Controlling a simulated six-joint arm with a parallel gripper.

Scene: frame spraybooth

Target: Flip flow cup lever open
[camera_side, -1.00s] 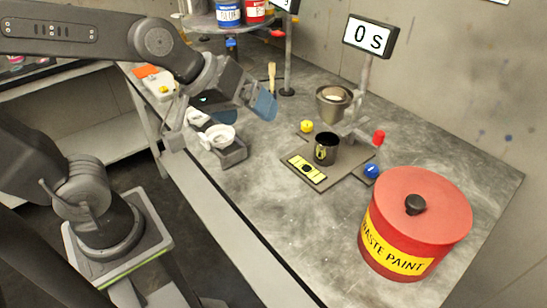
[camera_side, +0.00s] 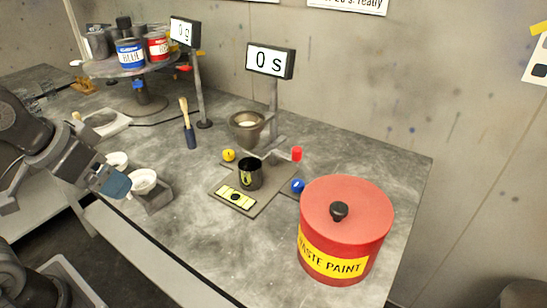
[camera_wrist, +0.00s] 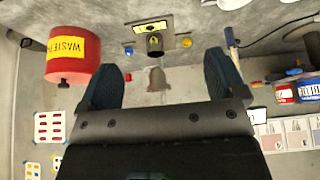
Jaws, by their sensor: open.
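The metal flow cup (camera_side: 247,128) hangs on its stand in the middle of the table. A small red knob (camera_side: 297,153), perhaps the lever's end, shows to its right; I cannot tell the lever's position. A black cup (camera_side: 250,174) with a yellow mark stands below the flow cup on a grey base. My gripper (camera_side: 116,184) is at the left, well apart from the flow cup. In the wrist view my gripper (camera_wrist: 162,62) is open and empty, with the inverted flow cup (camera_wrist: 156,80) showing beyond and between its two blue fingers.
A red waste paint can (camera_side: 345,230) stands front right. A blue knob (camera_side: 298,186) and a yellow knob (camera_side: 229,155) flank the base. Small white cups (camera_side: 143,181) sit by my gripper. A brush (camera_side: 188,125) and a paint turntable (camera_side: 130,67) are behind. A timer display (camera_side: 270,61) reads 0 S.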

